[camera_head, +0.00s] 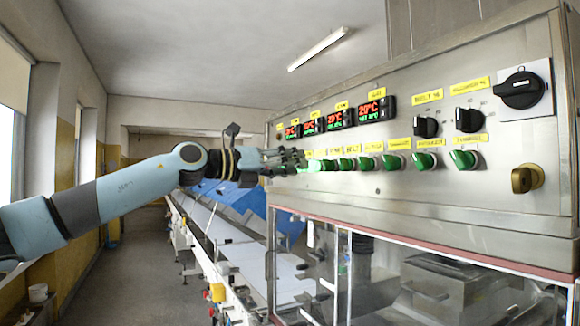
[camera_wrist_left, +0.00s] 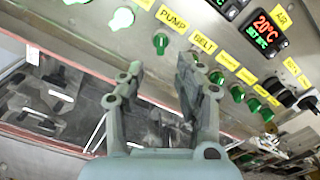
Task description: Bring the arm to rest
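My left arm (camera_head: 130,187) reaches in from the left toward a steel control panel (camera_head: 420,196). My left gripper (camera_head: 300,160) is in front of the panel's left end, by the row of green knobs. In the left wrist view, the two fingers of my left gripper (camera_wrist_left: 160,66) stand apart with nothing between them. Beyond the tips are green knobs, one below the PUMP label (camera_wrist_left: 172,20) and one below the BELT label (camera_wrist_left: 204,43). I cannot tell whether the fingers touch the panel. My right gripper is not in view.
Red digital displays (camera_head: 370,110), black dials (camera_head: 468,120) and a brass-coloured knob (camera_head: 527,178) are on the panel. Below it is a glazed machine housing (camera_head: 400,285). A long conveyor (camera_head: 215,228) runs back on its left.

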